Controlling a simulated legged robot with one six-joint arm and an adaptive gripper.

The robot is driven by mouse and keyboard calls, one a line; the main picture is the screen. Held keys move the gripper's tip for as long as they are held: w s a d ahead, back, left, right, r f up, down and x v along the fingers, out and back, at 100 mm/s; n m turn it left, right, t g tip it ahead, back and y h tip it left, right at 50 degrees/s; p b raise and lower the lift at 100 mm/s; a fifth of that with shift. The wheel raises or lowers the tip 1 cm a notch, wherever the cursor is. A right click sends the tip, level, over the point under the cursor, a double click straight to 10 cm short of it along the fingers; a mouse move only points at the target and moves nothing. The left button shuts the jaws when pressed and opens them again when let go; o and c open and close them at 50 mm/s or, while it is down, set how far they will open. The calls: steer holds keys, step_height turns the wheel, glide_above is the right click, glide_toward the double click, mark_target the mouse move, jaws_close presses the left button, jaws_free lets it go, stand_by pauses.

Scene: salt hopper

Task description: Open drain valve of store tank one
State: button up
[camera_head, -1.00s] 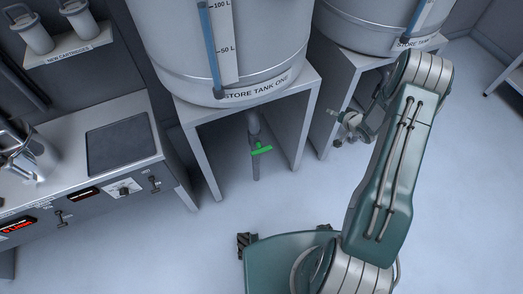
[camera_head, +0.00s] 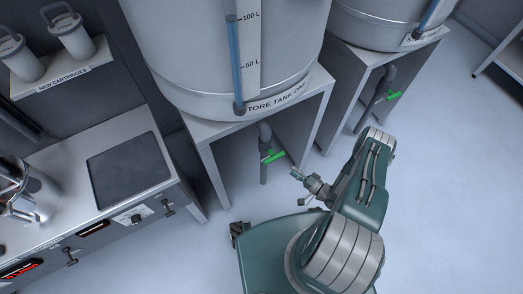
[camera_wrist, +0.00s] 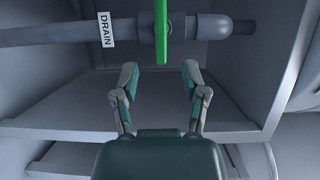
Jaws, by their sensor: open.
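Store tank one (camera_head: 200,50) is a large pale cylinder on a stand. Its grey drain pipe (camera_head: 264,133) comes down under the stand and carries a valve with a green handle (camera_head: 274,157). In the wrist view the green handle (camera_wrist: 161,35) lies across the picture from the pipe, at right angles to it, beside a DRAIN label (camera_wrist: 106,30). My gripper (camera_head: 294,174) is just right of and below the handle in the head view. In the wrist view my gripper (camera_wrist: 160,75) has its fingers spread, with the handle beyond and between them, apparently not touching.
A second store tank (camera_head: 385,20) stands at right, with its own green-handled drain valve (camera_head: 394,96). The stand's legs (camera_head: 216,176) flank the first valve. A control bench (camera_head: 95,200) is at left.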

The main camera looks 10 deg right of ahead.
mark_target(274, 157)
steer(key=x, duration=0.9)
steer(key=shift+w+a, duration=0.15)
steer(key=shift+a, duration=0.15)
steer(key=shift+w+d, duration=0.1)
steer(key=shift+w, duration=0.4)
steer(key=shift+a, duration=0.3)
jaws_close()
